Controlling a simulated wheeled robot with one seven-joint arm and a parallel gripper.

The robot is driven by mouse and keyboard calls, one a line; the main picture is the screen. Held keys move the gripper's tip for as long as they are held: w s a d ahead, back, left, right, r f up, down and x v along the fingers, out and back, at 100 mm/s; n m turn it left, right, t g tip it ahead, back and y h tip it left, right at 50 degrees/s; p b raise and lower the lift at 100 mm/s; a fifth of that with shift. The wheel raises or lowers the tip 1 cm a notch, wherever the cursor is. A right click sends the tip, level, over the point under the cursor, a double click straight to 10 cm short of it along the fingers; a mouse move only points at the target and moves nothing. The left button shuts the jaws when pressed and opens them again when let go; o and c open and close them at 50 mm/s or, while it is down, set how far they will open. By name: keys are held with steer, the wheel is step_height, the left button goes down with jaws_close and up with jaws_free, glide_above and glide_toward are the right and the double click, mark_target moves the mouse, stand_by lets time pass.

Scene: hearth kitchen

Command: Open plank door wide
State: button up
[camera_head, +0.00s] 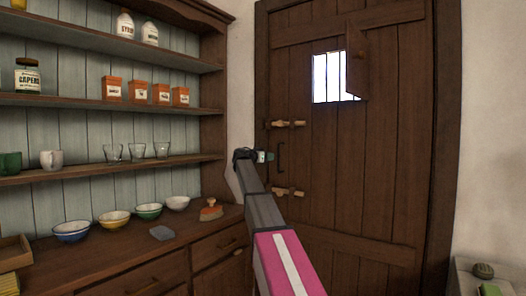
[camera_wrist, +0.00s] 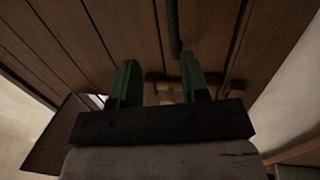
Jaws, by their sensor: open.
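The dark brown plank door (camera_head: 335,190) stands shut in its frame in the head view. It has a dark vertical handle (camera_head: 281,158) near its left edge, an upper wooden bolt (camera_head: 288,124) above the handle and a lower wooden bolt (camera_head: 288,192) below it. My gripper (camera_head: 266,156) is just left of the handle. In the wrist view its two green fingers (camera_wrist: 160,75) are apart and empty. The handle (camera_wrist: 173,28) lies beyond them at the top, and a wooden bolt (camera_wrist: 166,89) shows between them; I cannot tell whether they touch it.
A small shutter (camera_head: 356,62) stands open at the door's barred window (camera_head: 328,78). Left is a dresser with shelves (camera_head: 100,105) of jars and cups, and a counter (camera_head: 110,262) with several bowls. A pale ledge (camera_head: 465,275) stands at the lower right.

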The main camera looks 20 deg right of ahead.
steer(key=w+d+r, duration=0.3)
steer(key=w+d, duration=0.3)
steer(key=d, duration=0.2)
steer(key=shift+w+d+t, duration=0.3)
jaws_close()
steer(key=shift+s, duration=0.15)
